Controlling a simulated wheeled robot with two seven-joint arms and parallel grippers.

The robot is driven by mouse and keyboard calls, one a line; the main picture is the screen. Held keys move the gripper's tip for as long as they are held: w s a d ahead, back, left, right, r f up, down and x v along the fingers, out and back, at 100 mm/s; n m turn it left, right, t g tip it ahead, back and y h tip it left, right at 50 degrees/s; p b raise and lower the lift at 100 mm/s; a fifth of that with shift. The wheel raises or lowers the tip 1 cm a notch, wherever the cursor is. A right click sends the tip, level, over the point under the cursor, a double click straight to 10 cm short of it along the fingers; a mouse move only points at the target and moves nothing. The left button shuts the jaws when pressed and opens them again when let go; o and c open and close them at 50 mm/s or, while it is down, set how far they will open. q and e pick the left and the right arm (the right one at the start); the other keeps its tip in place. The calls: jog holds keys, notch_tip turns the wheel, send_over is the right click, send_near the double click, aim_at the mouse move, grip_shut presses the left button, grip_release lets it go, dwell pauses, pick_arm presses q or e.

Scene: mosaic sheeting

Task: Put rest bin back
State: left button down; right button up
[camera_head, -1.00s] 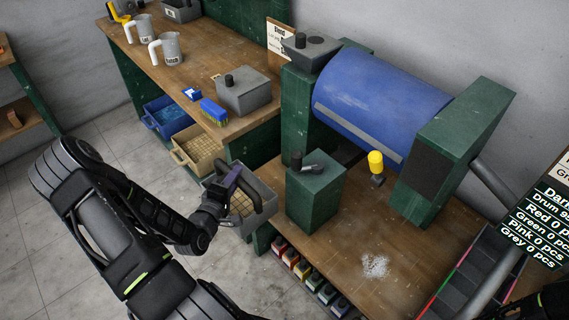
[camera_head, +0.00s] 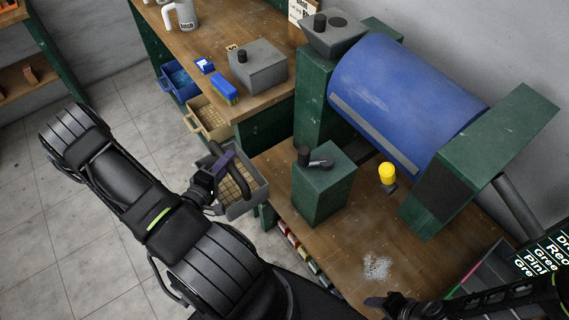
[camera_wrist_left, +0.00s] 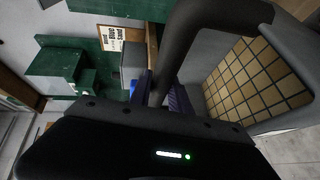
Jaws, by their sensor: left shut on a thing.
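The grey bin (camera_head: 243,207), with square tan tiles in it, hangs from its dark arched handle at the left end of the machine's table. My left gripper (camera_head: 224,164) is shut on that handle. In the left wrist view the dark handle (camera_wrist_left: 188,42) passes between the purple fingers (camera_wrist_left: 162,92), and the bin (camera_wrist_left: 262,22) with its tiles shows at the right. My right gripper (camera_head: 377,301) shows at the bottom right over the table; its jaws are too small and dark to read.
A blue bin (camera_head: 176,88) and a tan bin (camera_head: 192,124) sit under the wooden bench (camera_head: 207,42). The blue drum (camera_head: 405,95), green block (camera_head: 323,190) and yellow-topped knob (camera_head: 387,173) stand at the table (camera_head: 340,240). Floor at left is clear.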

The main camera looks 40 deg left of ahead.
jog(key=shift+f, duration=0.15)
pick_arm(q)
jog(key=w+d+f, duration=0.1)
jog(key=w+d, duration=0.1)
jog(key=w, duration=0.7)
jog(key=w+d+f+b, duration=0.1)
jog(key=w+d, duration=0.2)
jog(key=w, duration=0.6)
jog(key=shift+w+d, duration=0.2)
jog(key=shift+w, duration=0.2)
pick_arm(e)
jog(key=shift+a+f, duration=0.1)
jog(key=shift+f, duration=0.4)
jog(key=f+b, duration=0.1)
jog(key=b, duration=0.1)
jog(key=f+b, duration=0.1)
jog(key=f, duration=0.1)
jog(key=shift+w+a+b, duration=0.1)
jog(key=shift+w+b, duration=0.1)
jog(key=shift+b, duration=0.15)
jog(key=shift+r, duration=0.1)
pick_arm(q)
jog(key=f, duration=0.5)
jog(key=shift+w, duration=0.2)
